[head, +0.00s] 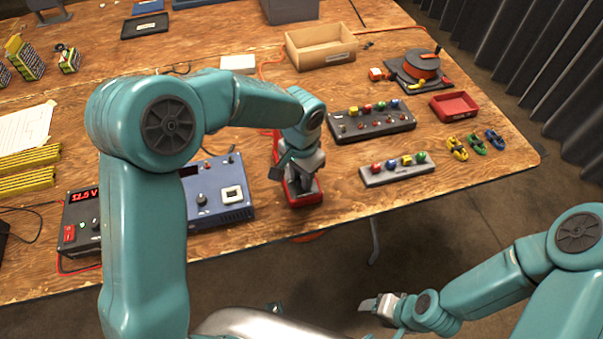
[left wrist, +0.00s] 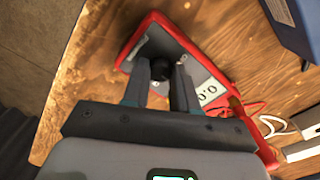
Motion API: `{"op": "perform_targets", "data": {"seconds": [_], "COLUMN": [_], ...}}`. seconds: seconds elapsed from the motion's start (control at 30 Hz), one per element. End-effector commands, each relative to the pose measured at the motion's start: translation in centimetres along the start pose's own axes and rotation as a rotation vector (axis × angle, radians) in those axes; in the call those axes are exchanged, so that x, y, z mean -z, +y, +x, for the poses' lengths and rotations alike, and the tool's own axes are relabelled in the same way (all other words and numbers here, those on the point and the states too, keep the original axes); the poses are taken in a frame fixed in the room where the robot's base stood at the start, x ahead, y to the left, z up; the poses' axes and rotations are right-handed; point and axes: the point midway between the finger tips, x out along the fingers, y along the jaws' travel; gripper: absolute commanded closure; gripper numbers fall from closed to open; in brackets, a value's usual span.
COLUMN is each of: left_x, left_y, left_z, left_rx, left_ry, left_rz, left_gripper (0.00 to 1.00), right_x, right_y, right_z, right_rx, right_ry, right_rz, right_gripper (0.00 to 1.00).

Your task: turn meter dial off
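The red meter (head: 303,196) lies near the front edge of the wooden table, partly hidden under my left gripper (head: 297,183). In the left wrist view the red-rimmed meter (left wrist: 232,92) shows a grey face and part of a display with digits that look like 0.0. Its black dial (left wrist: 161,69) sits between the fingertips of my left gripper (left wrist: 160,75). The fingers stand apart on either side of the dial; firm contact is not visible. The dial's pointer mark cannot be made out. My right gripper (head: 379,306) hangs off the table's front, away from the meter.
A blue power supply (head: 220,190) stands just left of the meter. A grey block with coloured buttons (head: 397,171) and a black switch box (head: 371,122) stand to the right. A red lead (left wrist: 255,106) lies beside the meter. Bare wood separates the meter from the grey block.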

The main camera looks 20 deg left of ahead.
Motion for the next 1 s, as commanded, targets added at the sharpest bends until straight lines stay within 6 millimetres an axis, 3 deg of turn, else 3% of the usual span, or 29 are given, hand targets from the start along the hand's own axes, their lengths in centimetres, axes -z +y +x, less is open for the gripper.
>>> {"op": "perform_targets", "data": {"seconds": [0.47, 1.0], "left_x": [0.0, 0.1], "left_y": [0.0, 0.0], "left_z": [0.1, 0.1], "left_rx": [0.001, 0.001], "left_ry": [0.001, 0.003], "left_rz": [-0.067, -0.521], "left_gripper": [1.0, 1.0], "right_x": [0.0, 0.1], "right_y": [0.2, 1.1], "right_z": [0.5, 2.9], "right_rx": [0.0, 0.0], "right_ry": [0.0, 0.0], "right_rz": [0.0, 0.0], "right_gripper": [0.37, 0.37]}}
